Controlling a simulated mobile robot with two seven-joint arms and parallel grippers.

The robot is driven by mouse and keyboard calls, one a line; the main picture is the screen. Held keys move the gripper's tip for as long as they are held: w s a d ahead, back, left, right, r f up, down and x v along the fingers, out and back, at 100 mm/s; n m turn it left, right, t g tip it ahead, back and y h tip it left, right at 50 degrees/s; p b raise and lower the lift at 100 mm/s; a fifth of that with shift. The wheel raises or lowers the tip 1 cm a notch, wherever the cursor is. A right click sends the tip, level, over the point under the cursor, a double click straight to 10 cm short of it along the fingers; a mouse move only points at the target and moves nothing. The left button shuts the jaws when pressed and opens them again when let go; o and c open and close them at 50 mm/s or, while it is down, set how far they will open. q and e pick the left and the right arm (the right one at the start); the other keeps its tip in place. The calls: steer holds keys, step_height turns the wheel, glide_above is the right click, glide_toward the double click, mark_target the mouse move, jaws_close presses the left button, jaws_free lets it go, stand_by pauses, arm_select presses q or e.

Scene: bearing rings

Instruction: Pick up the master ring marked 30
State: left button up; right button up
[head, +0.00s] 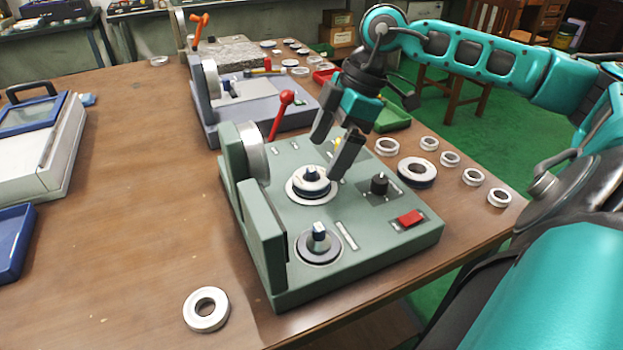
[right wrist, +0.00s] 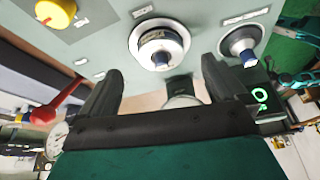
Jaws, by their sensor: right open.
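Several metal rings are in the head view, but I can read no number 30 on any of them. One ring (head: 311,180) sits around the blue-tipped spindle on the green gauge machine (head: 280,262). It also shows in the right wrist view (right wrist: 158,44), with markings on its side too small to read. My right gripper (head: 335,148) is open and empty, its fingers pointing down just above and behind that ring. In the right wrist view its fingers (right wrist: 160,80) stand apart below the ring in the picture. My left gripper is not in view.
A loose ring (head: 206,309) lies at the table's front. A larger ring (head: 417,172) and several small ones lie right of the machine. The table's left middle is clear.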

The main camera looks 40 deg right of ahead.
mark_target(316, 168)
steer(key=x, duration=0.5)
steer(key=shift+a, duration=0.15)
steer(key=c, duration=1.5)
